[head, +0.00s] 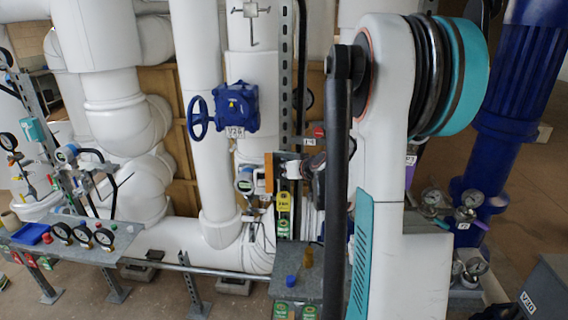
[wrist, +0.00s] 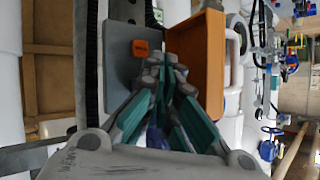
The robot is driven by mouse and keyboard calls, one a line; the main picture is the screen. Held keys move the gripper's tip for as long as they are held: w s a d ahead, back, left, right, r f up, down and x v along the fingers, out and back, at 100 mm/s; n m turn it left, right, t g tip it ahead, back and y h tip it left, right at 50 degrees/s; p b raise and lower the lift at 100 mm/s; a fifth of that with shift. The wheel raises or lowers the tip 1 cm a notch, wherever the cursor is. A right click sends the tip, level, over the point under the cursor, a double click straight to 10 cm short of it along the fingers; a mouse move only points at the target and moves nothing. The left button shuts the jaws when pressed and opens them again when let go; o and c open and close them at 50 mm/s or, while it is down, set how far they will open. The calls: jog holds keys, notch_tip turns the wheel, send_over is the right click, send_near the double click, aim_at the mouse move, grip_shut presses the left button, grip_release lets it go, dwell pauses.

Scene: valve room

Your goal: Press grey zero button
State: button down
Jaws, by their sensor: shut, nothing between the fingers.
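My gripper (wrist: 165,68) is shut and empty in the wrist view. Its fingertips are in front of a grey panel (wrist: 122,68) that carries an orange label (wrist: 140,49). An orange-brown cover (wrist: 212,62) stands out from the panel's right side, close beside the fingers. I cannot make out the grey zero button; the fingertips hide part of the panel. Whether they touch it I cannot tell. In the head view the orange cover (head: 268,172) shows left of my arm, which hides much of the area around my gripper.
A blue valve actuator (head: 236,107) with a handwheel sits on the white pipes above. A yellow level-like object (head: 283,212) stands below the cover, over a grey box (head: 300,285) with small bottles on top. A gauge bench (head: 75,240) is at the left.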

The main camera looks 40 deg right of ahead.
jog(key=s+a, duration=0.3)
jog(key=shift+s+a, duration=0.1)
jog(key=shift+a, duration=0.3)
dwell(0.8)
